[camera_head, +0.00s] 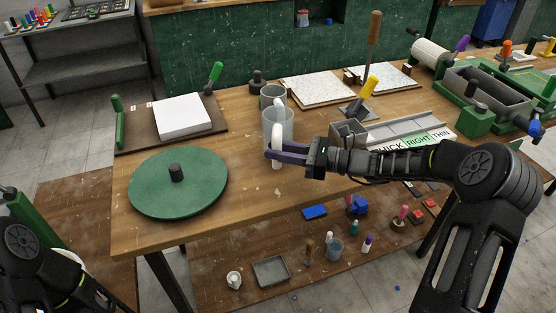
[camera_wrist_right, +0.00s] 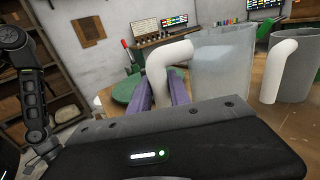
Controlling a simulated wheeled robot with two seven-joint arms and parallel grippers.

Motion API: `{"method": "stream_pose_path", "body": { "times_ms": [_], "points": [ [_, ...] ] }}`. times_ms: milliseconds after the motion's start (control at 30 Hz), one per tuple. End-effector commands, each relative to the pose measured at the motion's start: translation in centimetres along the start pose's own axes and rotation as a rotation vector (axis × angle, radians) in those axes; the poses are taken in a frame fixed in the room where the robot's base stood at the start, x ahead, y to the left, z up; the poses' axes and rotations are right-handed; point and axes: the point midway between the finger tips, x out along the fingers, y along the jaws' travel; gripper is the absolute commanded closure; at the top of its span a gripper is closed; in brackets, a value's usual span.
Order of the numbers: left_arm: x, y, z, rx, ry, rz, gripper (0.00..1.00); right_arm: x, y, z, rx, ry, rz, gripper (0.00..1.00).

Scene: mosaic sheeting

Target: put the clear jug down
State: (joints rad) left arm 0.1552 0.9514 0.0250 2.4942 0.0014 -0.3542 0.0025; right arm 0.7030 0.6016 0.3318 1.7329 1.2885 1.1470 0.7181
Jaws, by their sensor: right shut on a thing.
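The clear jug (camera_head: 287,122) is a see-through cylinder with a thick white handle, upright at the middle of the workbench. My right gripper (camera_head: 268,154) reaches in from the right, its purple fingers shut on the handle. In the right wrist view the fingers (camera_wrist_right: 165,95) stand on both sides of the white handle (camera_wrist_right: 168,62), with the jug's clear wall (camera_wrist_right: 222,62) to the right. I cannot tell whether the jug's base touches the bench. Part of my left arm shows at the lower left, but I cannot make out its gripper.
A green turntable (camera_head: 205,187) lies left on the workbench (camera_head: 262,197). A grey trough (camera_head: 405,128) and a sign are right. Bare wood lies between turntable and jug.

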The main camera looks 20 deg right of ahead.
Motion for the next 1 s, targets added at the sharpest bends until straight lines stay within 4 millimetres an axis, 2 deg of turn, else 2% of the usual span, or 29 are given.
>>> {"method": "stream_pose_path", "body": {
  "times_ms": [233, 500, 900, 933, 1000],
  "points": [
    [-0.1, 0.0, 0.0, 0.0, 0.0, 0.0, 1.0, 0.0, 0.0, -0.2, -0.001, -0.002, 0.0, 1.0],
    [-0.5, 0.1, 0.1, -0.001, -0.002, -0.002, 1.0, 0.0, 0.0, -3.4, 0.001, -0.002, 0.0, 1.0],
    [-0.2, 0.0, 0.1, -0.001, -0.001, -0.001, 1.0, 0.0, 0.0, -4.0, -0.001, -0.002, 0.0, 1.0],
    [-0.2, 0.1, 0.1, -0.001, -0.001, -0.001, 1.0, 0.0, 0.0, -4.0, 0.0, 0.0, 0.0, 0.75],
    [-0.3, 0.1, 0.1, -0.001, -0.001, -0.001, 1.0, 0.0, 0.0, -4.0, 0.0, 0.0, 0.0, 0.7]
  ]
}}
